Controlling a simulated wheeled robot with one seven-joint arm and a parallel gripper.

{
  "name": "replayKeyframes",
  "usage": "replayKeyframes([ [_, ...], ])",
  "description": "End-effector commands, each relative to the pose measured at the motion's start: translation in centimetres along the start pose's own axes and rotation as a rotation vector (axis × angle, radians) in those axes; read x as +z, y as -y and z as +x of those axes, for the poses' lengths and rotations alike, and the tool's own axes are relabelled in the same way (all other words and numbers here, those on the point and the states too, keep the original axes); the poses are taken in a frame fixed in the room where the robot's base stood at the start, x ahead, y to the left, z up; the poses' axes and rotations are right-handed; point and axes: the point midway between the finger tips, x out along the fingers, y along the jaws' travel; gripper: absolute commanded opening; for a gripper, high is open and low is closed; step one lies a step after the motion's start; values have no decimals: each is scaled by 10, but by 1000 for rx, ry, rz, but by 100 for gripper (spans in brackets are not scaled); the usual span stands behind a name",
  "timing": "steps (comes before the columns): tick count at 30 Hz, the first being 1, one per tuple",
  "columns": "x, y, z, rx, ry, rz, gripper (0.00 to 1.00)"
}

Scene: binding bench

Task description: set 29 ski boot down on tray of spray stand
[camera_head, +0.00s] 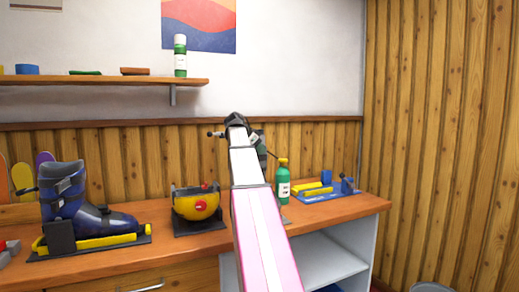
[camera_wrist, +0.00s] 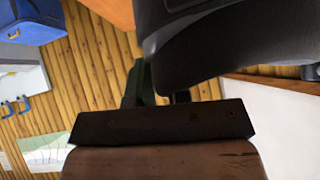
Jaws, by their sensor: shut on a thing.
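My gripper (camera_wrist: 156,98) is shut on a large dark grey thing (camera_wrist: 225,45), which I take to be the 29 ski boot. It fills the upper right of the wrist view and is cut off by the edge. A bit of green shows between the fingers. In the head view my arm hides most of the held thing; a grey-green part (camera_head: 261,150) shows right of the arm. A green spray bottle (camera_head: 283,184) with a yellow top stands just right of my arm. A grey plate edge (camera_head: 286,221) shows by it; I cannot tell if this is the tray.
A blue ski boot (camera_head: 75,207) stands on a yellow-and-black binding (camera_head: 95,242) at the left. A yellow device (camera_head: 196,207) stands left of my arm. A blue fixture (camera_head: 330,192) lies on the bench (camera_head: 365,205) at the right. A shelf (camera_head: 105,82) hangs above.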

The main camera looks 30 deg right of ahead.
Motion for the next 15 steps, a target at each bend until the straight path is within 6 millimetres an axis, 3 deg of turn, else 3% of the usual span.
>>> replayKeyframes([
  [1,0,0,0,-1,-3,1,0],
  [2,1,0,1,0,0,0,27],
  [3,1,0,1,0,0,0,40],
  [15,-1,0,-4,0,0,0,43],
])
